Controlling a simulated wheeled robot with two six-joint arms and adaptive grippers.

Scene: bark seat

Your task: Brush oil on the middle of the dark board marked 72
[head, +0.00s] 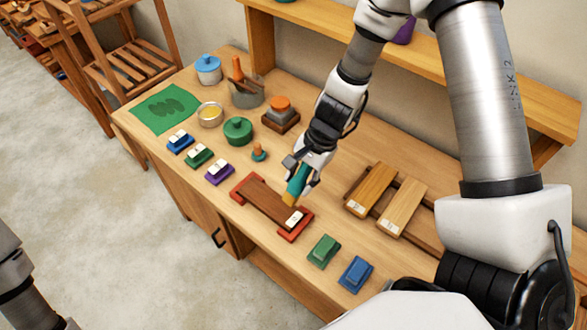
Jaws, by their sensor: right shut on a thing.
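A dark brown board (262,203) lies on the workbench between red end pieces. A small white label (294,217) is on its right part; its number is too small to read. My right gripper (301,182) is shut on a brush (297,186) with a teal handle and yellowish bristles pointing down. The bristles are at the back edge of the board, right of its middle, near the label; I cannot tell whether they touch. A small bowl with yellow contents (210,114) stands farther back to the left. My left gripper is out of the frame.
Blue, green and purple blocks with white tags (198,156) stand left of the board; green (323,251) and blue (355,274) blocks stand right. Two lighter boards (385,200) lie on a rack at right. A green pot (238,130) and a small peg (259,152) stand behind.

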